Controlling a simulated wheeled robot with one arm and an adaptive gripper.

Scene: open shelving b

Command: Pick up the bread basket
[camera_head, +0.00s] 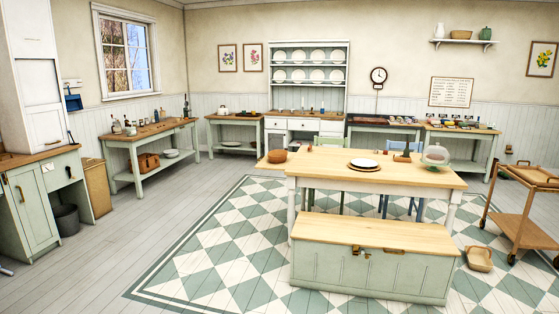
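Several basket-like things show, and I cannot tell which is the bread basket. A round brown bowl or basket (277,156) sits at the left end of the wooden-topped table (425,179). A small tan basket (461,34) stands on the white wall shelf (465,42) at the upper right. An orange-brown basket (148,162) is on the lower shelf of the left side table (150,132). A shallow tan basket or tray (479,258) lies on the floor at the right. My gripper is not in view.
A long chest (375,235) stands in front of the table, with chairs behind it. A wooden trolley (525,205) is at the right, a grey bin (66,220) at the left. The table bears a plate (364,163) and a glass dome (436,154).

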